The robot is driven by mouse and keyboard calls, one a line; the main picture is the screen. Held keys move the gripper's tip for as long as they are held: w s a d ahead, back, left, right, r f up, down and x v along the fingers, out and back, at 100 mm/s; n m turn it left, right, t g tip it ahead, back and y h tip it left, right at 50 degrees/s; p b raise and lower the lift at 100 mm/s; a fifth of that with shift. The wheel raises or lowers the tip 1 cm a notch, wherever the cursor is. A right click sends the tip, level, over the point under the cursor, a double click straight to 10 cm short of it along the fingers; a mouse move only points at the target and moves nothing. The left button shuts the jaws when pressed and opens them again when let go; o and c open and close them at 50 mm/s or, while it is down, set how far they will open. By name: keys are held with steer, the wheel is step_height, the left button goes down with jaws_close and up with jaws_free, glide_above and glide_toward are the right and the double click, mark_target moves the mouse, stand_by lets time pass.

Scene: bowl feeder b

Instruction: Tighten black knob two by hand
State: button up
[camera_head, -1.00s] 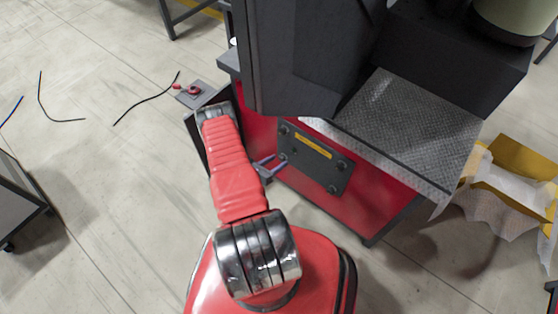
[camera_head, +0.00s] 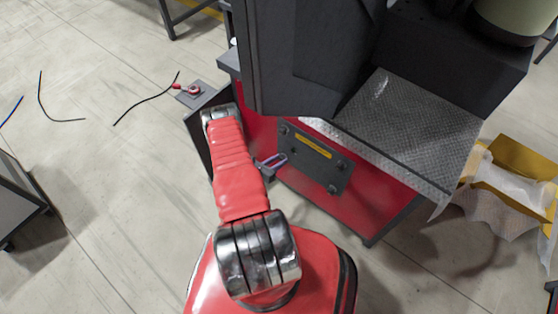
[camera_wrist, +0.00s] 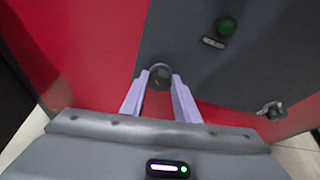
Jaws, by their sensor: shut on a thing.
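A dark panel (camera_head: 310,172) with a yellow label strip is on the red front of the machine, with black knobs near its corners. My gripper (camera_head: 284,157) is at the panel's lower left corner in the head view. In the wrist view its two pale lavender fingers (camera_wrist: 160,82) are shut on a round black knob (camera_wrist: 160,72) at the edge of the dark panel (camera_wrist: 190,65). Another knob (camera_wrist: 272,110) shows to the right, apart from my gripper. A number on the held knob cannot be seen.
A box with a red button (camera_head: 193,90) stands left of the machine. A metal-textured plate (camera_head: 410,125) overhangs to the right. Floor at left is mostly clear, with loose wires.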

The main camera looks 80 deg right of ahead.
steer(key=shift+c, duration=0.5)
steer(key=shift+n+g+y, duration=0.3)
steer(key=shift+n+g, duration=0.5)
steer(key=shift+n, duration=0.4)
steer(key=shift+f, duration=0.1)
steer(key=o, duration=1)
steer(key=shift+w, duration=0.1)
steer(key=shift+o, duration=0.2)
